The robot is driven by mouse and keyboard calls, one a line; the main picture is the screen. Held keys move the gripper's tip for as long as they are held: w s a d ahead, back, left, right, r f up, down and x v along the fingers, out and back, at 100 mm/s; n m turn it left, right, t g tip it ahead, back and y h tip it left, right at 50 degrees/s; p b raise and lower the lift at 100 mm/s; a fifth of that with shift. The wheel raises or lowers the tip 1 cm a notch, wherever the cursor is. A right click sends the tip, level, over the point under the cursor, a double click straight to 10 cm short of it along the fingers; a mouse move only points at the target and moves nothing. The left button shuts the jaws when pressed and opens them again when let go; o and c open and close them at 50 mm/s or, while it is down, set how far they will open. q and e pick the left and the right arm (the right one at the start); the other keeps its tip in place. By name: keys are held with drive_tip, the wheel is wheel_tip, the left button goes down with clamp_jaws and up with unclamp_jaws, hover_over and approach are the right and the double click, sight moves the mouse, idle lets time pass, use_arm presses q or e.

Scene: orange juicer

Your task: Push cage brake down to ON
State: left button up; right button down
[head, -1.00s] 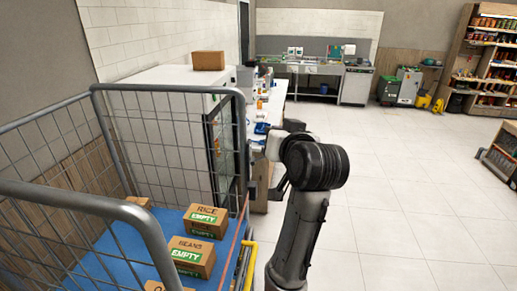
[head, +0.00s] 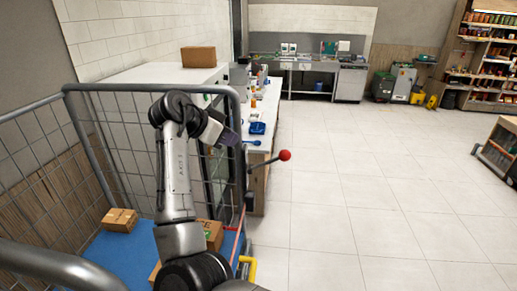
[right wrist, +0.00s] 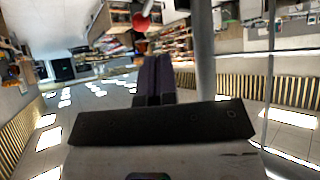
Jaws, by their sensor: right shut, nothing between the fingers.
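The cage brake is a dark lever with a red ball knob (head: 285,155). It sticks out to the right from the cage's right corner post and tilts slightly upward. The knob also shows at the top of the right wrist view (right wrist: 141,21). My right gripper (head: 232,139) is by the cage's right post, left of the knob and a little higher in the picture. Its dark fingers (right wrist: 155,78) are shut together and empty, apart from the knob. My left gripper is not in view.
The wire cage (head: 150,87) has a blue floor (head: 115,250) with cardboard boxes (head: 120,219), some partly hidden by my arm. A counter (head: 262,135) with small items stands behind the lever. The tiled floor (head: 370,210) to the right is clear.

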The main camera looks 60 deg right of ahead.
sight(281, 154)
drive_tip(key=shift+s+a+r+m+g, duration=0.15)
drive_tip(key=shift+s+m+g, duration=0.2)
drive_tip(key=shift+m, duration=0.65)
drive_tip(key=shift+s+d+r+m+g, duration=0.1)
drive_tip(key=shift+s+r+m+g, duration=0.2)
drive_tip(key=shift+m, duration=0.7)
drive_tip(key=shift+s+a+r+m+g, duration=0.1)
drive_tip(key=shift+s+m+g, duration=0.3)
drive_tip(key=shift+m, duration=0.6)
drive_tip(key=shift+f, duration=0.1)
drive_tip(key=p+x, duration=0.3)
drive_tip(key=x, duration=0.9)
drive_tip(key=shift+d+p, duration=0.2)
drive_tip(key=shift+p, duration=0.2)
drive_tip(key=shift+x, duration=0.85)
drive_tip(key=shift+w, duration=0.1)
drive_tip(key=shift+f, duration=0.1)
